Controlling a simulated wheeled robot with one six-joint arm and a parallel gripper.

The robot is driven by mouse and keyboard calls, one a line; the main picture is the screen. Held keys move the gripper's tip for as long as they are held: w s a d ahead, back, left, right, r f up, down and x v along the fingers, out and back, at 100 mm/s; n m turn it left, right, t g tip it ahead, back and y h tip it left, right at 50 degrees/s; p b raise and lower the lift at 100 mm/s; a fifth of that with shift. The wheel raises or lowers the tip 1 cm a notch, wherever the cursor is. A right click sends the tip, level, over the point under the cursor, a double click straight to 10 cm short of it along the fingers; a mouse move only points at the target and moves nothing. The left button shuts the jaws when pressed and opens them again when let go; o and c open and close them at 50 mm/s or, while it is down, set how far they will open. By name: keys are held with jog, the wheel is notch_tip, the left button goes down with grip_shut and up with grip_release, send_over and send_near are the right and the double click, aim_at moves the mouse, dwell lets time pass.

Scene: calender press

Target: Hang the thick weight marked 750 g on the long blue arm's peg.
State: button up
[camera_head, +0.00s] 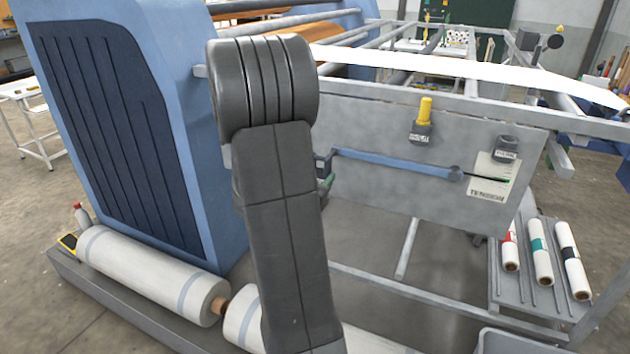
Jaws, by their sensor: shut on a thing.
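The long blue arm (395,163) lies across the grey panel (380,205), sloping slightly down to a round pivot (455,173) at its right. Its left end runs up to a small dark piece (325,163) beside my own arm; whether this is the peg I cannot tell. A small green and dark part shows just below it, too little to identify. A dark weight (421,133) with a white label sits below a yellow knob. Another dark labelled weight (507,147) is further right. Their markings are too small to read. My arm's links hide my gripper and anything in it.
A "TENSION" scale plate (488,180) is at the panel's right. The blue machine housing (120,120) stands left. White rolls (150,270) lie low in front, and several smaller rolls (540,252) lie on a rack at right. Rails and a white web run above the panel.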

jog(key=f+x, duration=0.1)
jog(key=x, duration=0.6)
jog(key=shift+w+b, duration=0.3)
jog(key=shift+b, duration=0.15)
dwell(0.5)
jog(key=shift+d+f, duration=0.1)
jog(key=shift+f, duration=0.05)
dwell(0.4)
jog(key=o, duration=1.2)
jog(key=shift+f, duration=0.15)
jog(key=v, duration=1.3)
jog(key=shift+s+b, duration=0.35)
jog(key=shift+b, duration=0.05)
